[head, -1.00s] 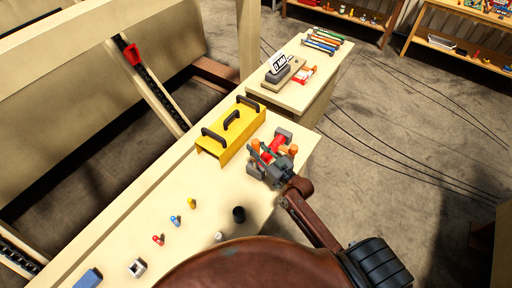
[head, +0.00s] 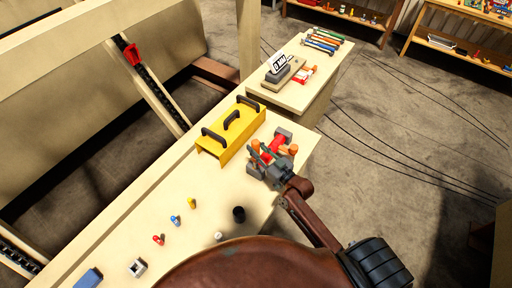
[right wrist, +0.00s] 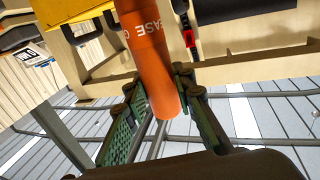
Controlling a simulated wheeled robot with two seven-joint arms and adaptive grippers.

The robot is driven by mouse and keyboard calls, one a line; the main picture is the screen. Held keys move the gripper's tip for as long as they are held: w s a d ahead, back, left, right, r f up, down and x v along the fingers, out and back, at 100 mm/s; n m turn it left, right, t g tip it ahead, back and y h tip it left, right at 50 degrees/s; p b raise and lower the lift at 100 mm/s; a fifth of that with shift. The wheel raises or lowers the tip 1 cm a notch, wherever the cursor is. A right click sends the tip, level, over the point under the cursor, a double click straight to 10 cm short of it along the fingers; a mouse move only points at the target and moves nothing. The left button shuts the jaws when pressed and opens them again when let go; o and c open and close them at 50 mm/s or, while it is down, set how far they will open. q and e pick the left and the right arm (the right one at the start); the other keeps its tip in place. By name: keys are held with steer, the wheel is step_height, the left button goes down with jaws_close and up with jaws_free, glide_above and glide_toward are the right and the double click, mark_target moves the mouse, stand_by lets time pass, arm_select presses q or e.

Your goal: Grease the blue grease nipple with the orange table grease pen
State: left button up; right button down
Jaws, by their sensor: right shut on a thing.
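The blue grease nipple (head: 175,220) stands on the pale bench in the head view, between a red nipple (head: 158,240) and a yellow nipple (head: 192,203). My right gripper (head: 264,166) is over the bench's right part, up and right of the blue nipple and clear of it. In the right wrist view its fingers are shut on the orange grease pen (right wrist: 146,50), which carries white lettering. The pen's far end is cut off by the picture's top edge. My left gripper is not in view.
A black cup (head: 239,214), a small white piece (head: 218,237), a metal block (head: 138,267) and a blue block (head: 89,279) are on the bench. Bare bench surrounds the nipples.

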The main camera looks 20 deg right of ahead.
steer(key=shift+r, duration=0.45)
steer(key=shift+f, duration=0.55)
stand_by(0.3)
steer(key=shift+r+p, duration=0.35)
steer(key=shift+r, duration=0.15)
steer(key=shift+f+b, duration=0.4)
steer(key=shift+f, duration=0.15)
stand_by(0.9)
steer(key=shift+r+p, duration=0.15)
steer(key=shift+p, duration=0.15)
steer(key=shift+r+p, duration=0.4)
steer(key=shift+r, duration=0.15)
stand_by(0.3)
